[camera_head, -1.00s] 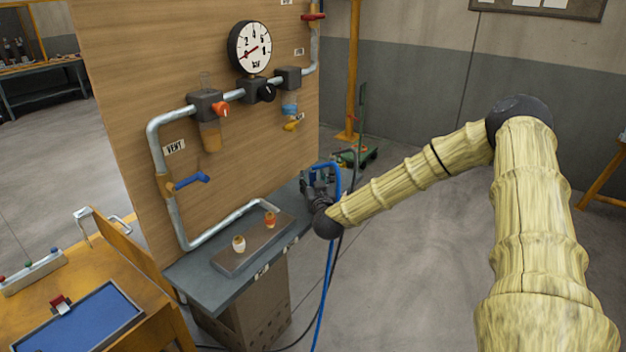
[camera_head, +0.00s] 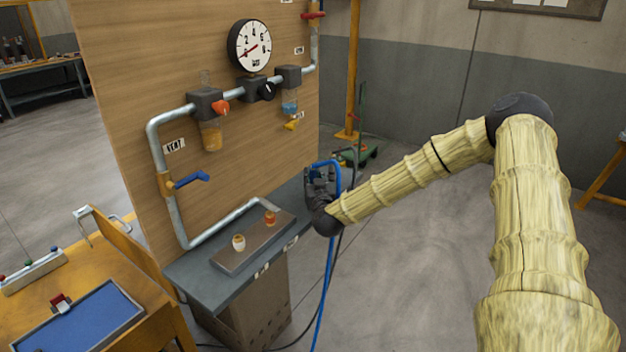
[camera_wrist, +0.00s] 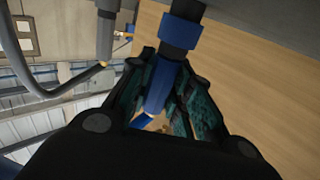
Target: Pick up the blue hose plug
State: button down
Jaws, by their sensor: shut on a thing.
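The blue hose plug (camera_wrist: 158,92) shows in the wrist view as a blue and dark stem with a blue collar above it. It lies between the textured finger pads of my gripper (camera_wrist: 168,80). My gripper is shut on it, with pads on both sides. In the head view my gripper (camera_head: 320,180) is at the far right end of the grey bench, beside the wooden panel. The blue hose (camera_head: 330,262) arcs over by my gripper and hangs down past the bench edge. The plug itself is too small and covered to make out in the head view.
The wooden panel (camera_head: 120,60) carries metal pipes, a gauge (camera_head: 249,46) and valves left of my gripper. A dark block (camera_head: 235,258) with a white and an orange fitting lies on the grey bench (camera_head: 205,285). Open floor lies to the right.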

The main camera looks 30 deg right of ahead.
aim_at(313, 169)
jog(key=shift+r, duration=1.65)
jog(key=w+a+r+b+v, duration=0.1)
jog(key=a+b+v, duration=0.1)
jog(key=v, duration=1.3)
jog(key=shift+s+a+r, duration=0.15)
jog(key=shift+s+a, duration=0.1)
jog(key=shift+a, duration=0.3)
jog(key=shift+r, duration=0.1)
jog(key=shift+r+p, duration=1.3)
jog(key=shift+r, duration=0.4)
jog(key=shift+a, duration=0.1)
